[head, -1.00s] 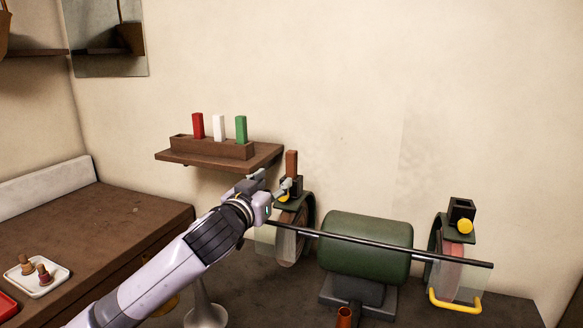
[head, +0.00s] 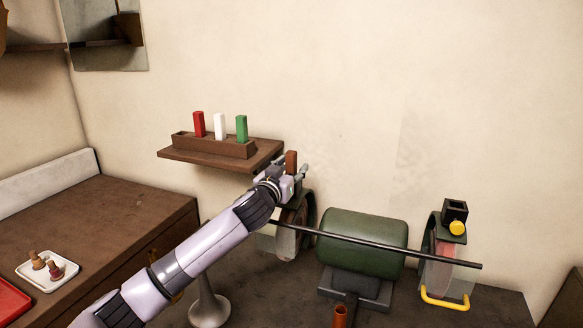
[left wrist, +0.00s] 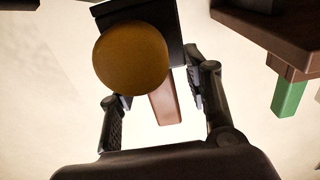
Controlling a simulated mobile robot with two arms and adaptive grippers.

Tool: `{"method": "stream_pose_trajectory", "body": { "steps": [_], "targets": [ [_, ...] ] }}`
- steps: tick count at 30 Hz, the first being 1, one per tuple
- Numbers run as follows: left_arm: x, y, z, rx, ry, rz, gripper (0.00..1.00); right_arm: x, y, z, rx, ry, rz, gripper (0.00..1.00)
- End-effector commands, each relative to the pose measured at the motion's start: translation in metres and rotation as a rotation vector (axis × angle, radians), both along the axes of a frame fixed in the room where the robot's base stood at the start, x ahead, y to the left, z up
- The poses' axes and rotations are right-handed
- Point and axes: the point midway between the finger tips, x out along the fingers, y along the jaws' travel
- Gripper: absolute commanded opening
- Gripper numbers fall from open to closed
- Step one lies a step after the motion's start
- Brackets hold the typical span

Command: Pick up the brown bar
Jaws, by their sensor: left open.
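The brown bar (head: 291,160) stands upright in a dark holder on top of the grinder's left wheel guard. My left gripper (head: 291,170) is at the bar, its fingers showing on either side of it. In the left wrist view, the bar (left wrist: 165,103) shows between my open fingers (left wrist: 158,98), with a gap on each side. The dark holder (left wrist: 176,22) and a yellow knob (left wrist: 131,60) are close to the camera and hide part of the bar. My right gripper is not in view.
A wall shelf (head: 220,160) at left carries a wooden block with red (head: 199,124), white (head: 220,126) and green (head: 242,129) bars. The green motor (head: 362,243) and a long dark rod (head: 380,245) lie to the right. A second, empty-looking holder (head: 455,210) tops the right guard.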

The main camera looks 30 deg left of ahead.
Motion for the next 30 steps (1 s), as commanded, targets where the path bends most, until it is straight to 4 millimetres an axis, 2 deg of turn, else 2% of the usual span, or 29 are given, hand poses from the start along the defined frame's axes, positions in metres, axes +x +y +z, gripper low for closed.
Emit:
{"method": "stream_pose_trajectory", "body": {
  "steps": [8, 27, 30],
  "targets": [
    [0.002, 0.0, -0.0003, 0.0, -0.001, -0.001, 0.44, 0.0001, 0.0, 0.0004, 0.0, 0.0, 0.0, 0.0],
    [0.0017, 0.0002, -0.0001, 0.0, 0.0, 0.0, 0.02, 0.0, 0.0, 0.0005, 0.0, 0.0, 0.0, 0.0],
    [0.0017, 0.0002, -0.0001, 0.0, 0.0, 0.0, 0.0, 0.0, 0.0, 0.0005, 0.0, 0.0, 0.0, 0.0]
  ]
}}
